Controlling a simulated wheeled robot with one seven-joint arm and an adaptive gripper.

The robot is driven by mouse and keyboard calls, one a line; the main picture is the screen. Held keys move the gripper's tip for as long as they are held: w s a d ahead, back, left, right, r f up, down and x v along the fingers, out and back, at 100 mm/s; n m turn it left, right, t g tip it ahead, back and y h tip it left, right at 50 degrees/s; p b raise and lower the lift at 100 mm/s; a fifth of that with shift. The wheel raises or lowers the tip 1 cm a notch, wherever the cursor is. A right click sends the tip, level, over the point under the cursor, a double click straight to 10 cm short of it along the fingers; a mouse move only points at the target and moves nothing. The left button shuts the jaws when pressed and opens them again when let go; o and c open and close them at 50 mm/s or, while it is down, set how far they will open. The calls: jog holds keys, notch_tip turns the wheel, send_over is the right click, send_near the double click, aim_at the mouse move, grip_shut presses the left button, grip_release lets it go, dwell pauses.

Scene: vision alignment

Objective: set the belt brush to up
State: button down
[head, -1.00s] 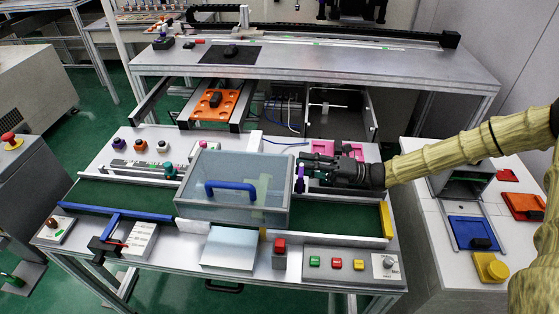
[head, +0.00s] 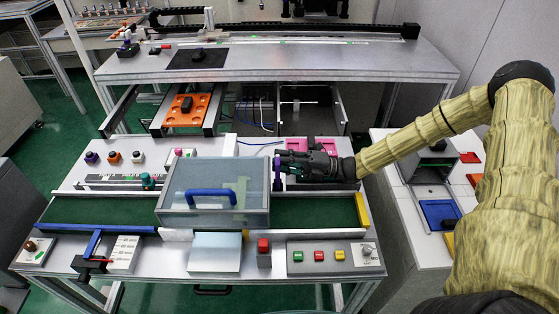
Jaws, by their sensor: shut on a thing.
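In the head view, my gripper (head: 284,165) reaches in from the right over the back edge of the green conveyor belt (head: 318,209). Its fingers are shut on a slim, upright purple piece (head: 277,177), which looks like the handle of the belt brush. This piece stands just right of the clear-lidded box over the belt. The fingers hide part of it, and I cannot make out any bristles or whether they touch the belt.
The translucent box (head: 213,212) with a blue handle (head: 211,198) covers the belt's middle, close left of my gripper. A pink block (head: 298,145) lies behind my gripper. A button panel (head: 335,256) is at the front right. A yellow end piece (head: 362,210) closes the belt's right end.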

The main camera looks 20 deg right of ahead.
jog(key=shift+w, duration=0.1)
jog(key=c, duration=1.3)
grip_release()
jog(key=shift+d, duration=0.1)
jog(key=shift+o, duration=0.2)
jog(key=shift+r, duration=0.1)
